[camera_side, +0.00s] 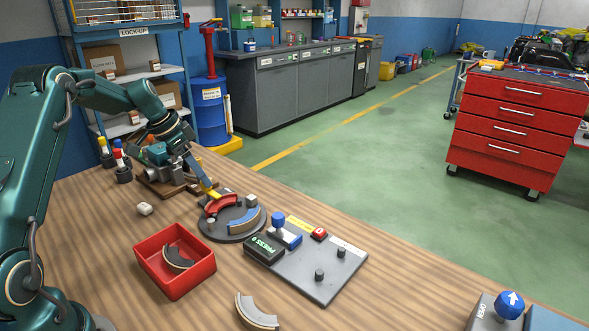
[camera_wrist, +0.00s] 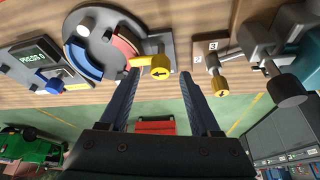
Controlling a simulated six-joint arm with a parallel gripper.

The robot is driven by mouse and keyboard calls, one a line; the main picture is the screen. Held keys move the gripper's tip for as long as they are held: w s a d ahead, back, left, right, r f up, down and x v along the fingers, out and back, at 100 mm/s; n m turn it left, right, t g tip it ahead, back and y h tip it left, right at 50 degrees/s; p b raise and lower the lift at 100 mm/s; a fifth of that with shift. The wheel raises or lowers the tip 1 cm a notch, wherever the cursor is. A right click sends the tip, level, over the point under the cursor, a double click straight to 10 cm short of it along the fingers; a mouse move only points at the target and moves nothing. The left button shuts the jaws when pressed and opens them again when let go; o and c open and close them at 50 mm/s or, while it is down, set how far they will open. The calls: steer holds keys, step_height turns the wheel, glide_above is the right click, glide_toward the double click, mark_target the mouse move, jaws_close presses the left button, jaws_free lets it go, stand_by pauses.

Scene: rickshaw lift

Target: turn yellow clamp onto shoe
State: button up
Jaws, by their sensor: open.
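The yellow clamp (camera_wrist: 161,68), a knob with a black arrow pointing left, shows in the wrist view on a grey block beside the round grey turntable. Its short yellow tab points left, towards the end of the red shoe (camera_wrist: 124,50); I cannot tell whether it touches or overlaps it. My gripper (camera_wrist: 158,77) is open, with one finger either side of the clamp knob. In the side view my gripper (camera_side: 208,189) is low at the turntable's back edge, by the red shoe (camera_side: 222,204), and mostly hides the clamp. A blue shoe (camera_side: 244,222) also lies on the turntable (camera_side: 231,238).
A second yellow knob (camera_wrist: 221,86) sits right of the clamp, near a grey vise-like device (camera_wrist: 268,45). A panel (camera_side: 318,275) with a green PRESS display and blue knob stands right of the turntable. A red bin (camera_side: 176,286) holds a curved shoe; another shoe (camera_side: 256,313) lies in front.

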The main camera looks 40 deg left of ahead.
steer(key=v, duration=0.3)
steer(key=shift+s+r, duration=0.15)
steer(key=shift+r, duration=0.15)
steer(key=s+d+r+m+t, duration=0.1)
steer(key=s+d+r+m, duration=0.1)
steer(key=d+r, duration=0.55)
steer(key=s+d+r+m+t, duration=0.15)
steer(key=d+r, duration=0.35)
steer(key=d, duration=0.6)
steer(key=s+d+f+n, duration=0.2)
steer(key=s+f+n, duration=0.1)
steer(key=s, duration=0.5)
steer(key=s+d+f+n+g+y, duration=0.1)
steer(key=s+d+f+n, duration=0.2)
steer(key=s, duration=0.5)
steer(key=shift+d+f, duration=0.15)
steer(key=shift+f, duration=0.45)
